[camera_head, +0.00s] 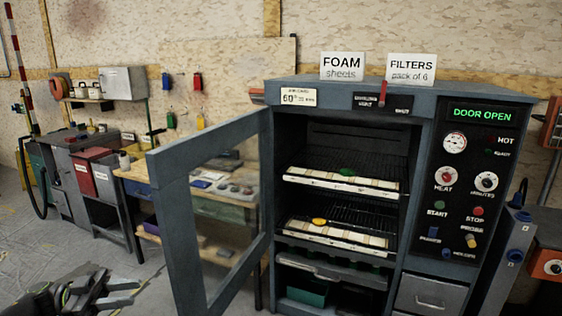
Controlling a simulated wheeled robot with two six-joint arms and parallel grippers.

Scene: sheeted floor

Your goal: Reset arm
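My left gripper (124,292) is at the bottom left of the head view, low over the floor. Its two fingers point right and stand apart, with nothing seen between them. It is well to the left of the oven cabinet and clear of its door. My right gripper is not in view.
The grey oven cabinet (425,201) has its glazed door (169,225) swung open to the left. Its display reads "DOOR OPEN" (482,115). Two racks hold pale trays, the upper (312,180) and the lower (312,229). A workbench (135,175) stands behind. Floor at left is clear.

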